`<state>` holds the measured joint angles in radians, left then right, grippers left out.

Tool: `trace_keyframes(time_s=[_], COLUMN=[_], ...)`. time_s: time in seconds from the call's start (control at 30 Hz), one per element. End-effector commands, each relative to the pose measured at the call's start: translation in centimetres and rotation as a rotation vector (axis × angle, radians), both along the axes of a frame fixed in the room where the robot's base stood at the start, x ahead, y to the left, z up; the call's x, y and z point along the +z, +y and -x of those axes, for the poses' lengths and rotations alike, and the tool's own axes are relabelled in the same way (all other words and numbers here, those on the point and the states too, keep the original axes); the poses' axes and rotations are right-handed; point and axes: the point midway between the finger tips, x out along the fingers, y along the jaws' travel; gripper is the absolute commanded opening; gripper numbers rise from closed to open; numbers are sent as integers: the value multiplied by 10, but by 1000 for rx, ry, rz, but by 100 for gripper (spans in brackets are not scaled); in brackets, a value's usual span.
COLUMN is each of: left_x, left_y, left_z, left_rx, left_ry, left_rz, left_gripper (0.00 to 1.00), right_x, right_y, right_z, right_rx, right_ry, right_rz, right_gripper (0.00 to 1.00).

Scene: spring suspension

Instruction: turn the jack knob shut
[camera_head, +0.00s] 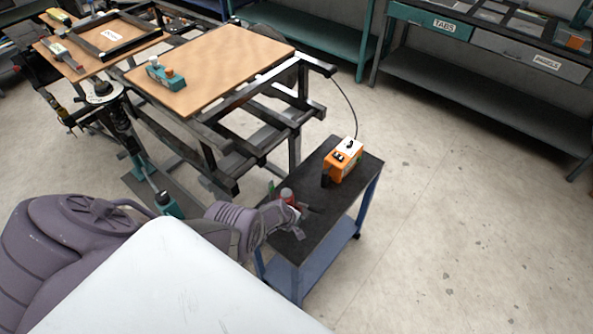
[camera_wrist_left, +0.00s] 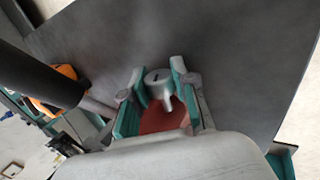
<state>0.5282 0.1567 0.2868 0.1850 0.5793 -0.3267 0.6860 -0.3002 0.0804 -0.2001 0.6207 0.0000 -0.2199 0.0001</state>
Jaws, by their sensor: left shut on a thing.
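The grey round jack knob (camera_wrist_left: 158,77), with a dark slot in its top, sits between my left gripper's fingertips in the left wrist view. A red body (camera_wrist_left: 165,118) shows right beside it, between the teal-lined fingers. In the head view, a small red piece (camera_head: 287,195) stands on the dark top of the small blue cart, at my left gripper (camera_head: 290,210). My left gripper (camera_wrist_left: 158,72) is shut on the knob, as far as the wrist view shows. The knob's far side and base are hidden. My right gripper is in neither view.
An orange box (camera_head: 343,164) with black switches stands on the same cart top (camera_head: 325,205), its cable running to the frame behind. A wooden-topped bench (camera_head: 225,65) stands behind left, with a black-and-white strut (camera_head: 120,120) beside it. Open floor (camera_head: 450,210) lies right.

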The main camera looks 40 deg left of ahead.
Motion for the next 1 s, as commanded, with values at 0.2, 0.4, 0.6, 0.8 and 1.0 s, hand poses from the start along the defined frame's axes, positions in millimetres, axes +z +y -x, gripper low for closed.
trace_keyframes(time_s=[0.2, 0.4, 0.6, 0.8, 1.0], left_x=[-1, -2, -2, -2, -2], left_y=[-1, -1, 0, 0, 1], left_z=[-1, 1, 3, 4, 5], left_rx=[-10, -7, -1, 1, 1], left_ry=[115, 183, 212, 217, 217], left_rz=[-4, -11, -18, -17, -17], left_gripper=[0, 0, 0, 0, 32], right_x=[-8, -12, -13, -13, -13], right_y=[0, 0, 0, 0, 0], right_z=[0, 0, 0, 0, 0], right_rx=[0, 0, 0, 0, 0], right_ry=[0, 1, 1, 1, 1], right_rz=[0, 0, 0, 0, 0], right_gripper=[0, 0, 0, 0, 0])
